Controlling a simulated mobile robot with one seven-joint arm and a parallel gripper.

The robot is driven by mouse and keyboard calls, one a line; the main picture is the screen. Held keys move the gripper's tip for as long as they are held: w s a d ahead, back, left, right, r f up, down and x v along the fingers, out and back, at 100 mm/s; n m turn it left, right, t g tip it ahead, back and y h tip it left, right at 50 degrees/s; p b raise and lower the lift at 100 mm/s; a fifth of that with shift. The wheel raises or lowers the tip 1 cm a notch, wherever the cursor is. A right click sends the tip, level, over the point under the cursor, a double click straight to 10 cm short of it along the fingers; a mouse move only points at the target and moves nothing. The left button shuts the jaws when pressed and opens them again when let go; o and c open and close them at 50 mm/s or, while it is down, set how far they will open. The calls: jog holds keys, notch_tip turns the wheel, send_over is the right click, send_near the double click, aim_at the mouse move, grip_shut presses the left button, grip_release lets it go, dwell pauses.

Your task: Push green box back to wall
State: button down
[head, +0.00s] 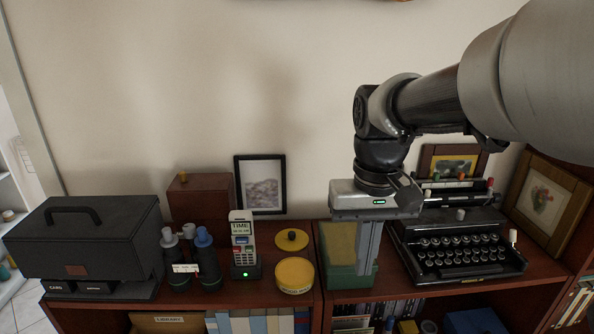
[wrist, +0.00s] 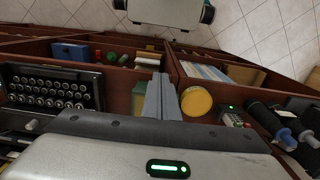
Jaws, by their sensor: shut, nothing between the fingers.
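The green box (head: 340,276) sits on the shelf top between the yellow tin and the typewriter. Its top looks olive-yellow. My gripper (head: 367,284) is shut and empty, its fingers pointing down across the right part of the box in the head view, hiding some of it. In the wrist view the shut fingers (wrist: 160,88) stand upright in the picture, with only a small part of the green box (wrist: 137,104) showing beside them. I cannot tell whether fingers and box touch. The wall (head: 322,120) rises behind the shelf top.
The black typewriter (head: 462,258) stands close on the right. The yellow tin (head: 295,276), a cordless phone (head: 242,246), binoculars (head: 190,262) and a dark case (head: 85,240) stand on the left. A small framed picture (head: 261,184) leans at the wall.

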aim_at(345, 241)
jog(key=w+f, duration=0.1)
jog(key=f, duration=0.2)
jog(key=w+f, duration=0.1)
jog(key=f, duration=0.2)
jog(key=w+f, duration=0.1)
jog(key=f, duration=0.3)
jog(key=shift+b, duration=0.35)
jog(key=shift+w, duration=0.45)
jog(key=w+p, duration=0.2)
jog(key=w, duration=0.8)
jog(key=shift+s, duration=0.1)
jog(key=shift+s, duration=0.15)
